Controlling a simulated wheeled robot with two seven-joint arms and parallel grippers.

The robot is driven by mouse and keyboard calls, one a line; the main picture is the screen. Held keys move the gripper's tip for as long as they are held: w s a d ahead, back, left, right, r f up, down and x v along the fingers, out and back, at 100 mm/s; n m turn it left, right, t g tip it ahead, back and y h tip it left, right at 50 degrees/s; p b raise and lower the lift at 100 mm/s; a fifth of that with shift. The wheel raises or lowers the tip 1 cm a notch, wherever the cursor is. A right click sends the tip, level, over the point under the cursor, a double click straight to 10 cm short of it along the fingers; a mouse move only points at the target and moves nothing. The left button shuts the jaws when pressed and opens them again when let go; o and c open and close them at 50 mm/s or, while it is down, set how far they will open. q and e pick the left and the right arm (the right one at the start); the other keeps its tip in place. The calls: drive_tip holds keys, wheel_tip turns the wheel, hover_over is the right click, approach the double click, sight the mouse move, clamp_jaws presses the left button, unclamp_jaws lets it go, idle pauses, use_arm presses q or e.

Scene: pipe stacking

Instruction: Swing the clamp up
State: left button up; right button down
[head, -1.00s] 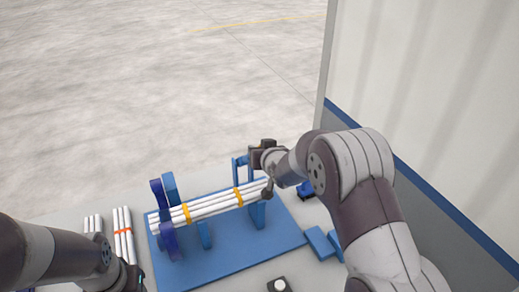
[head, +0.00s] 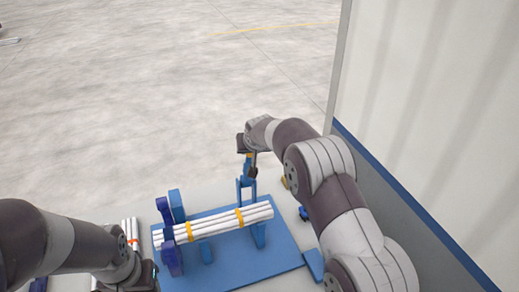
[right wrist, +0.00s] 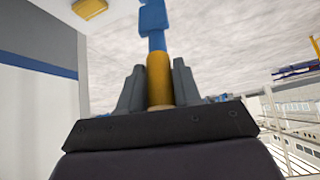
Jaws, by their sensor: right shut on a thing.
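A bundle of white pipes (head: 220,220) with orange bands lies across blue supports on a blue base plate (head: 240,270). The blue clamp (head: 246,188) at the right end of the bundle stands up above the pipes. My right gripper (head: 249,160) is above it. In the right wrist view my right gripper (right wrist: 158,85) is shut on the clamp's yellow handle (right wrist: 160,75), with a blue part of the clamp beyond it. A dark blue clamp (head: 170,240) is at the left end of the bundle. My left gripper (head: 145,276) is at the lower left; its fingers are unclear.
More white pipes (head: 131,230) lie on the left, partly behind my left arm. A blue block (head: 314,264) lies right of the base plate. A wall with a blue stripe (head: 400,187) bounds the right side. Open floor lies beyond the table.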

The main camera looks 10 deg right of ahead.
drive_tip(key=p, duration=0.1)
drive_tip(key=w+g+p, duration=0.1)
drive_tip(key=w+r+p, duration=0.1)
drive_tip(key=shift+w+a+r, duration=0.1)
drive_tip(key=shift+w+a, duration=0.15)
drive_tip(key=shift+w+a+f+g+p, duration=0.1)
drive_tip(key=shift+w+g+p, duration=0.25)
drive_tip(key=shift+p, duration=0.25)
drive_tip(key=shift+w+a+f+g+p, duration=0.1)
drive_tip(key=shift+w+g+p, duration=0.2)
drive_tip(key=shift+p, duration=0.25)
drive_tip(key=c, duration=1)
unclamp_jaws()
drive_tip(key=shift+o, duration=0.7)
drive_tip(key=shift+w, duration=0.15)
